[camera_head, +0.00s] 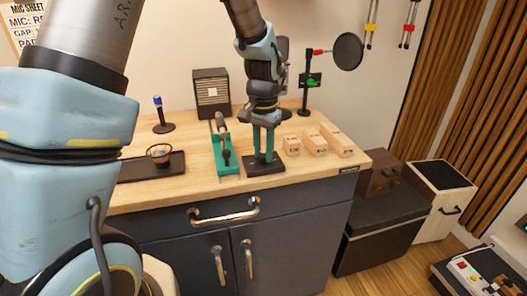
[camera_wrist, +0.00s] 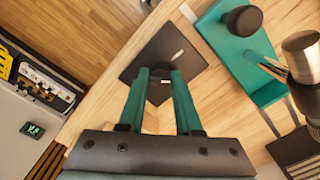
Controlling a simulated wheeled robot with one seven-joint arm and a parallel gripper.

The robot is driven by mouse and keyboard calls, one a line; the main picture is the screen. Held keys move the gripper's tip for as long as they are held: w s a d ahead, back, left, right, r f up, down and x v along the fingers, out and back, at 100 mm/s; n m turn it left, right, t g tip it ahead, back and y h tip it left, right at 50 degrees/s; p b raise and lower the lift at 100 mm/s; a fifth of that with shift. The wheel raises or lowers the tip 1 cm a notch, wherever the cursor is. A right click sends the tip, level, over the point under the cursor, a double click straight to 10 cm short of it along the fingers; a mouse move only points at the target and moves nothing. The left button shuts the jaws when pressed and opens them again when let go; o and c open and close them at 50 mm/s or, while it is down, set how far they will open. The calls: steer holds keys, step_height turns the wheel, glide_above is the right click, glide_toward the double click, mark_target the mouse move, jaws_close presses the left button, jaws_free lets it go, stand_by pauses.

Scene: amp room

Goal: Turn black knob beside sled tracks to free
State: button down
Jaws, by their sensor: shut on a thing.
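A black plate (camera_head: 265,168) lies near the bench's front edge, beside a teal sled track (camera_head: 219,158). It also shows in the wrist view (camera_wrist: 150,45). My gripper (camera_head: 264,158) points down over the plate. In the wrist view its teal fingers (camera_wrist: 160,75) are shut on a dark round knob (camera_wrist: 159,90) on the plate, partly hidden by the fingers. The knob's marking cannot be read. The teal track also shows in the wrist view (camera_wrist: 215,30). It carries another round black knob (camera_wrist: 243,19) and a metal microphone-like body (camera_wrist: 302,50).
Wooden blocks (camera_head: 315,143) stand close to the right of my gripper. A black tray (camera_head: 135,170) with a small cup (camera_head: 159,154) is at left. A speaker-like box (camera_head: 211,92) and a stand with a round black screen (camera_head: 348,50) are behind. Drawer handle (camera_head: 225,212) juts out below.

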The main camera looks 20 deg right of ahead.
mark_target(263, 154)
steer(key=n, duration=0.5)
steer(key=shift+n, duration=0.3)
steer(key=shift+n+p, duration=0.6)
steer(key=shift+n, duration=1.6)
steer(key=c, duration=0.6)
jaws_free()
step_height(263, 154, up, 11)
steer(key=b, duration=0.2)
steer(key=shift+f, duration=0.1)
